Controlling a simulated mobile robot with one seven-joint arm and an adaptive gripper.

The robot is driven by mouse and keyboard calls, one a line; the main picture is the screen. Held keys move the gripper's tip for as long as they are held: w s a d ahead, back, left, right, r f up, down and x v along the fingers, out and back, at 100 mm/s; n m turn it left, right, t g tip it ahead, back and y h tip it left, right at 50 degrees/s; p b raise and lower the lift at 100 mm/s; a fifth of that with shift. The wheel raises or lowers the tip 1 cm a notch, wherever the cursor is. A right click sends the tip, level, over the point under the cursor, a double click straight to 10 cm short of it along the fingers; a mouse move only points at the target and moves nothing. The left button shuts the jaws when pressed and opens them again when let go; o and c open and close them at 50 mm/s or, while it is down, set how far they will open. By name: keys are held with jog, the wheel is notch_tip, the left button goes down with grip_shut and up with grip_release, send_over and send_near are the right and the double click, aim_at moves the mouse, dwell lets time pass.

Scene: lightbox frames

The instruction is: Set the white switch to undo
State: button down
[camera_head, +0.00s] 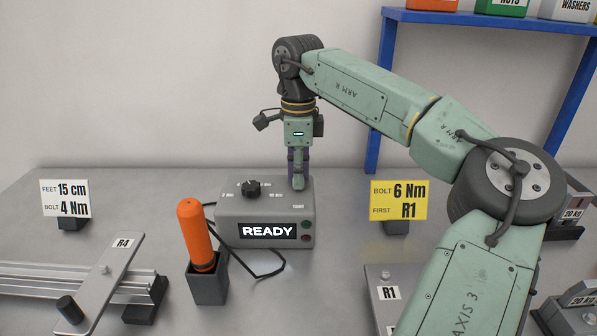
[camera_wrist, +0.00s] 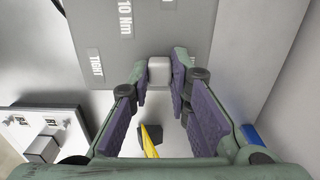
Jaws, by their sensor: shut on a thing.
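The white switch (camera_wrist: 159,71) sits on the top of the grey control box (camera_head: 262,212). In the wrist view it stands between the two purple-padded fingers of my gripper (camera_wrist: 160,78), which is shut on it. A "TIGHT" label (camera_wrist: 96,65) is printed on the box near the switch; no undo label is readable. In the head view my gripper (camera_head: 298,180) points down at the right part of the box top, and its fingers largely hide the switch. The box's display (camera_head: 268,231) reads "READY".
A black dial (camera_head: 251,187) is on the box's left. An orange-handled tool (camera_head: 195,228) stands in a grey holder (camera_head: 208,285) in front, with a black cable beside it. Signs stand left (camera_head: 65,198) and right (camera_head: 398,200). A plate labelled R4 (camera_head: 112,275) lies at left.

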jog(key=c, duration=1.5)
grip_release()
jog(key=shift+w, duration=0.15)
notch_tip(320, 180, up, 12)
jog(key=shift+r, duration=0.1)
